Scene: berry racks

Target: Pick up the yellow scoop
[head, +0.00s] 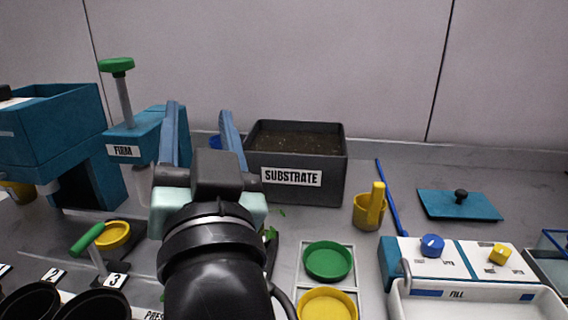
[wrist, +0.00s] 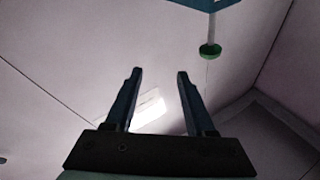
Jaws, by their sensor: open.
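The yellow scoop (head: 369,208) stands on the grey counter, right of the black substrate bin. Its cup sits low and its handle points up. My gripper (head: 199,108) is raised left of centre in the head view, with its two blue fingers apart and nothing between them. The scoop is well to the right of my gripper and lower in the picture. In the wrist view my gripper (wrist: 155,75) shows open and empty against the wall. The scoop is not in the wrist view.
The substrate bin (head: 333,169) stands between my gripper and the scoop. A blue rod (head: 391,198) lies just right of the scoop. A teal lid (head: 458,205), the fill unit (head: 470,259) and a green dish (head: 327,261) are nearby. The firm press (head: 135,134) stands left.

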